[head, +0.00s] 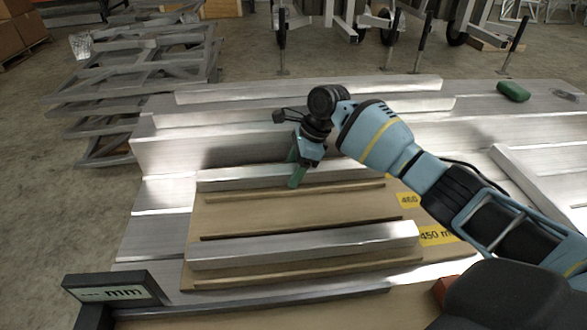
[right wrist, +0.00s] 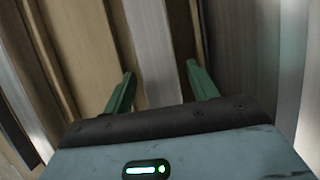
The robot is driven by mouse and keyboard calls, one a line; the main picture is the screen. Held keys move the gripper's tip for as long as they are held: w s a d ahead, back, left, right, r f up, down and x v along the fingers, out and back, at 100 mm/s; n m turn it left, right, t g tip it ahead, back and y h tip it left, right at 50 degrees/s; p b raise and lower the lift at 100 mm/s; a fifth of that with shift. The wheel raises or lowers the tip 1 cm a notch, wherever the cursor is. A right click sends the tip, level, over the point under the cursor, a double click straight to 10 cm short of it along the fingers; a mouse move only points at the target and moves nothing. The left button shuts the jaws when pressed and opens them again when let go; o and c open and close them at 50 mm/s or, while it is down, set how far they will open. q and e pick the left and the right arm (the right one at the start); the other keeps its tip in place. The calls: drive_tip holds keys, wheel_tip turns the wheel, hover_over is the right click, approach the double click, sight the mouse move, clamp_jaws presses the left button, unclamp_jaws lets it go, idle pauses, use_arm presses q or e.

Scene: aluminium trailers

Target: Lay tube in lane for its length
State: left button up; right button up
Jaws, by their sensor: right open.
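A wooden board (head: 225,217) with raised strips and lanes lies on the metal bench. One silvery aluminium tube (head: 300,245) lies lengthwise in the front part of the board, by the yellow "450" label (head: 437,236). Another silvery tube (head: 235,179) lies along the board's back edge, partly behind my right gripper (head: 297,180). My right gripper is open, pointing down at this back tube. In the right wrist view, the green fingers (right wrist: 160,88) stand either side of a grey metal strip (right wrist: 153,45), with gaps beside it. My left gripper is not in view.
A small display (head: 115,290) reading "--- mm" stands at the front left. Long metal profiles (head: 310,88) lie behind the board. A green object (head: 513,91) rests at the back right. A yellow "460" label (head: 408,200) is on the board's right side.

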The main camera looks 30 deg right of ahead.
drive_tip(key=p+v, duration=0.3)
drive_tip(key=v, duration=0.7)
drive_tip(key=shift+d+r, duration=0.1)
drive_tip(key=shift+r, duration=0.25)
drive_tip(key=shift+s+d+r+p, duration=0.1)
drive_tip(key=shift+d+r+p, duration=0.1)
drive_tip(key=shift+r+p, duration=0.2)
drive_tip(key=shift+r, duration=0.1)
